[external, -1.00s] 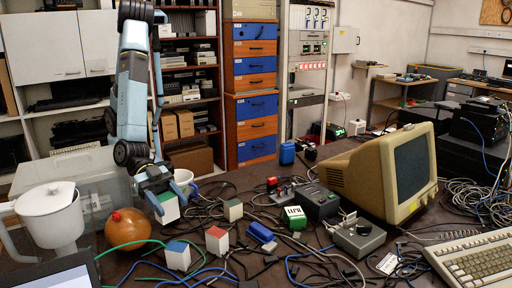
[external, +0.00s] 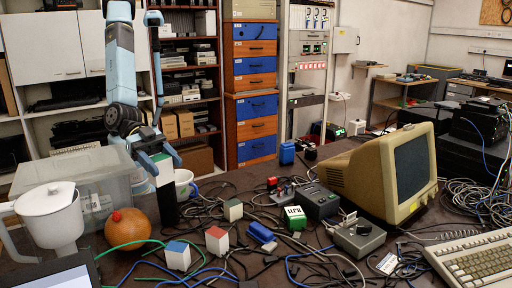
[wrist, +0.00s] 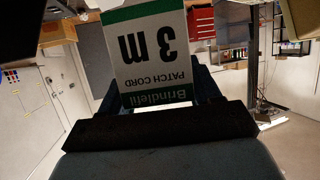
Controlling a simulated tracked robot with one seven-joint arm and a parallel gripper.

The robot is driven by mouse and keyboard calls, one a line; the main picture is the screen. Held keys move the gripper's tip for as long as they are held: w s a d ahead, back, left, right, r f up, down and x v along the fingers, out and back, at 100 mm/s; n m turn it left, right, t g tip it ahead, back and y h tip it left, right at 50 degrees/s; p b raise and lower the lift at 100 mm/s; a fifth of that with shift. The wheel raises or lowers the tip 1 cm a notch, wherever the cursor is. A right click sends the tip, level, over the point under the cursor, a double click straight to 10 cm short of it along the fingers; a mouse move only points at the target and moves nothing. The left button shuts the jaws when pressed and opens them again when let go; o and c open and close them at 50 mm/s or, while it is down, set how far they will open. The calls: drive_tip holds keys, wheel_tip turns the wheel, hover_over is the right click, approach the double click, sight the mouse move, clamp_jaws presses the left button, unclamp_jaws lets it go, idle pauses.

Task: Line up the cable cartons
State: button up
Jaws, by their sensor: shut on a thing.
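My gripper (external: 158,158) is shut on a white carton with a green top (external: 164,176) and holds it up at the left of the table. In the wrist view this carton (wrist: 160,55) shows upside-down print reading "3 m PATCH CORD" between green bands. A white carton with a blue top (external: 177,257) stands at the front, below and to the right of my gripper. A white carton with a red top (external: 217,241) stands to its right and a little farther back. Another pale carton with a greenish-grey top (external: 233,211) stands behind them.
A white jug (external: 52,215), a clear bin (external: 95,190) and a brown round object (external: 128,230) crowd the left. A white cup (external: 184,182) is close by the held carton. Cables lie across the table. A beige monitor (external: 385,175) and keyboard (external: 475,262) fill the right.

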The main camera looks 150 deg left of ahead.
drive_tip(key=w+d+r+m+h, duration=0.8)
drive_tip(key=w+d+r+h, duration=0.15)
drive_tip(key=w+r, duration=0.35)
drive_tip(key=d+m+g+h, duration=0.7)
drive_tip(key=d+m, duration=0.1)
drive_tip(key=d, duration=0.2)
drive_tip(key=s+a+f+m+g, duration=0.3)
drive_tip(key=s+f+m+g, duration=0.5)
drive_tip(key=f+m+g, duration=0.4)
drive_tip(key=shift+s+f+n+t, duration=0.1)
drive_tip(key=shift+f+n+t, duration=0.35)
drive_tip(key=shift+f, duration=5.4)
drive_tip(key=shift+f+n+t, duration=0.15)
drive_tip(key=shift+f+n, duration=0.5)
drive_tip(key=shift+f, duration=5.2)
drive_tip(key=shift+f, duration=0.55)
